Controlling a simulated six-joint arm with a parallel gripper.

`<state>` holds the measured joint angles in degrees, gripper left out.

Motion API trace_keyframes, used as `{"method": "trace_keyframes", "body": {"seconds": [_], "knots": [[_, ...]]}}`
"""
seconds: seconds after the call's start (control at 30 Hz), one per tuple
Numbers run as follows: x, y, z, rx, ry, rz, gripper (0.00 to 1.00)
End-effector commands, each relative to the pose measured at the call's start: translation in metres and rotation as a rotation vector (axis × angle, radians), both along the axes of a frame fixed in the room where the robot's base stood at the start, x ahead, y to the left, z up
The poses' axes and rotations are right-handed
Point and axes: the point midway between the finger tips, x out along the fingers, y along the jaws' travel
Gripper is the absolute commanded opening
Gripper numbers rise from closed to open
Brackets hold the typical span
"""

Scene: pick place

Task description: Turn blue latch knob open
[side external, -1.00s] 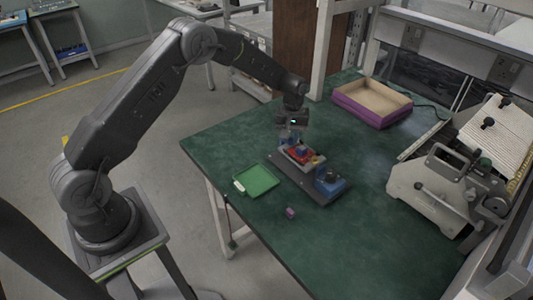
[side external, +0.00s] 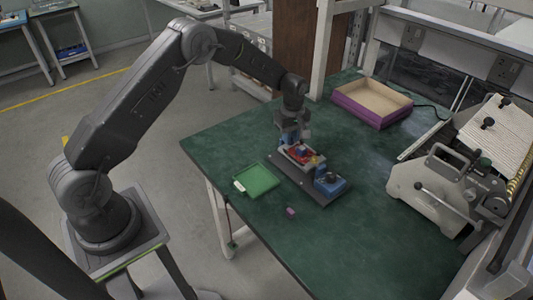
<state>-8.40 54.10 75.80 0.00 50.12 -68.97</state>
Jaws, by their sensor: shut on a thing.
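My gripper (side external: 293,138) points down at the far left end of a dark board (side external: 311,190) on the green table. It is shut on a small blue part there, which I take to be the blue latch knob (side external: 288,139); the fingers hide much of it, and its angle cannot be told. Beside it on the board is a grey unit holding red and blue pieces (side external: 301,154). A blue block with a dark round top (side external: 330,182) sits at the board's near right end.
A green tray (side external: 257,180) lies left of the board. A small purple block (side external: 291,211) lies in front of it. A purple-sided open box (side external: 371,103) stands at the back, and a grey machine (side external: 437,190) at the right. The front table area is clear.

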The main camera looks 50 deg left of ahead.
Motion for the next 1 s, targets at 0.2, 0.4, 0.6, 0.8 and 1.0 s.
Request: {"method": "trace_keyframes", "body": {"seconds": [0.2,0.4,0.6,0.8,1.0], "knots": [[0.001,-0.001,0.001,0.0,-0.002,0.153,0.27],[0.0,0.0,0.001,0.0,-0.001,0.15,0.32],[0.0,0.0,0.006,0.0,-0.002,0.149,0.32],[0.0,0.0,0.021,0.001,-0.002,0.149,0.32],[0.001,0.0,0.036,0.001,-0.002,0.149,0.32]]}}
